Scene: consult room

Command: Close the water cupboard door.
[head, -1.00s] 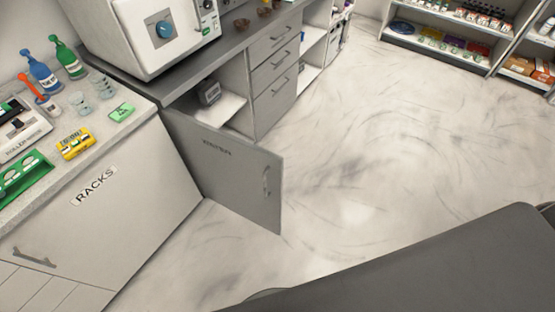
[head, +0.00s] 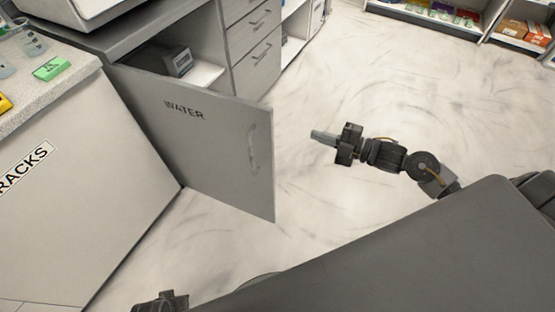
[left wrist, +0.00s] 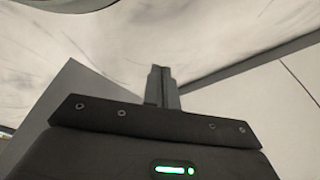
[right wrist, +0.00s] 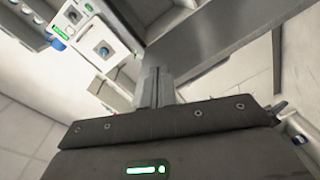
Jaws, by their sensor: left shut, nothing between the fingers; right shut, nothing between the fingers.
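The grey water cupboard door (head: 200,150), lettered WATER, stands wide open and juts into the room from its left edge. Its curved handle (head: 252,148) is near the free right edge. The cupboard interior (head: 205,73) shows behind it. My right gripper (head: 318,136) is shut and empty, to the right of the door and apart from it, pointing toward it. Its shut fingers also show in the right wrist view (right wrist: 154,85). My left gripper is only partly seen at the bottom edge of the head view; its shut, empty fingers show in the left wrist view (left wrist: 162,85).
A small grey device (head: 178,62) sits inside the cupboard. Drawers (head: 255,45) stand to the right of the opening. The RACKS counter (head: 90,190) is close on the door's left. Pale floor (head: 340,80) is clear to the right of the door; shelves stand far right.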

